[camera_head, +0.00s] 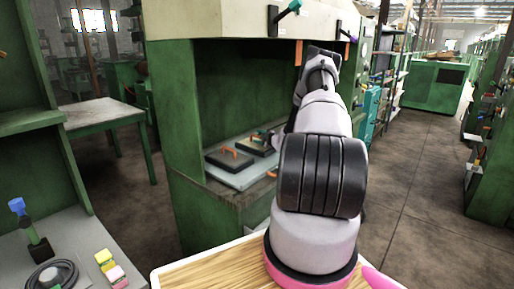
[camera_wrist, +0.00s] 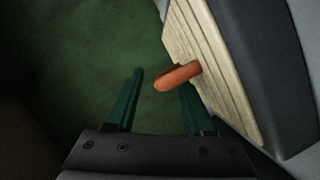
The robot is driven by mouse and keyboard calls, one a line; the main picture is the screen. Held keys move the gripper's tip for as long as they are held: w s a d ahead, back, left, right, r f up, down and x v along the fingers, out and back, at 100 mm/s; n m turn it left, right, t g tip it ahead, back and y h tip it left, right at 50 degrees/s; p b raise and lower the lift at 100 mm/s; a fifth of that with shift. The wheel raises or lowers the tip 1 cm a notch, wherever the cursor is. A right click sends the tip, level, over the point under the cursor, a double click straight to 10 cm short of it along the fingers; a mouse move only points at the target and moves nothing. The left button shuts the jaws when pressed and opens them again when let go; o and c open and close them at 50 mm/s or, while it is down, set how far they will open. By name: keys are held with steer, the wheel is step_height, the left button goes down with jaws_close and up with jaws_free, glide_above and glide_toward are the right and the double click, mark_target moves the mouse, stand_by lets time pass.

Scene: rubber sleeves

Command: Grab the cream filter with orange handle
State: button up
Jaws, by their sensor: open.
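The cream filter (camera_wrist: 206,50) shows in the wrist view as a ribbed, pale panel, tilted in the picture right of centre. Its orange handle (camera_wrist: 178,77) sticks out to the left from its face. My gripper (camera_wrist: 161,79) is open, its two dark green fingers apart. The handle's free end lies between the fingertips in the picture and overlaps the right finger's tip. I cannot tell whether they touch. In the head view my arm blocks much of the cabinet, and I cannot make out the cream filter there.
In the head view, dark filters with orange handles (camera_head: 230,158) lie on a pale tray (camera_head: 243,180) inside the green cabinet (camera_head: 180,120). The cabinet's side wall and overhanging top bound the space around my arm. A dark grey body (camera_wrist: 255,60) stands right of the cream filter.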

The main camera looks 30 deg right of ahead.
steer(key=shift+w+f, duration=0.1)
steer(key=shift+w, duration=0.3)
jaws_close()
stand_by(1.2)
